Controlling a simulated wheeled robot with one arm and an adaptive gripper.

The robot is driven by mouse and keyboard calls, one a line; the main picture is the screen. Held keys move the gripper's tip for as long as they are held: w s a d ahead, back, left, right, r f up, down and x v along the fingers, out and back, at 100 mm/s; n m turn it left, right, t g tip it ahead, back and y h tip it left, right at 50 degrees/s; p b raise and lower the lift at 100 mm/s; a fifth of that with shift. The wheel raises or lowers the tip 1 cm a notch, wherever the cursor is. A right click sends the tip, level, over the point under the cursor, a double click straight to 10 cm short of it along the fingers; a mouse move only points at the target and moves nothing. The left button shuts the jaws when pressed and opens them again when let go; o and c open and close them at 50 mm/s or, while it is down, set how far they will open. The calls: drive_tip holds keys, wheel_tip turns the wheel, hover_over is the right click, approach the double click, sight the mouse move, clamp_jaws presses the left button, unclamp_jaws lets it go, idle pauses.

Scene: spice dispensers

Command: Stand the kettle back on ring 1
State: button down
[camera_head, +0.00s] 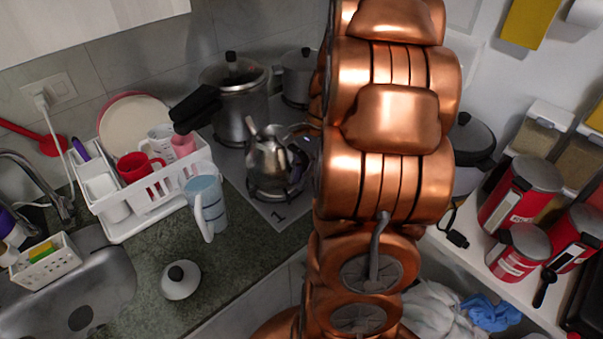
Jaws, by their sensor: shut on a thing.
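The small silver kettle (266,158) is in the middle of the head view, beside my copper arm. Ring 1 (268,194) is the front burner, with the number 1 on the hob plate in front of it. The kettle appears right over this ring and roughly upright; I cannot tell whether its base touches the grate. My gripper (301,152) is at the kettle's right side, shut on it. My arm hides most of the gripper, so the exact grip is unclear.
A large pot (233,100) with a black handle stands behind the kettle, and another pot (298,76) at the back. A blue-grey jug (205,198), a white dish rack (150,196) and a round lid (181,281) are to the left. Red canisters (518,194) stand at right.

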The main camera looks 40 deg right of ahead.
drive_tip(key=shift+f, duration=0.4)
drive_tip(key=shift+f+b, duration=0.3)
drive_tip(key=shift+f, duration=0.25)
drive_tip(key=c, duration=1.1)
unclamp_jaws()
drive_tip(key=shift+r, duration=0.15)
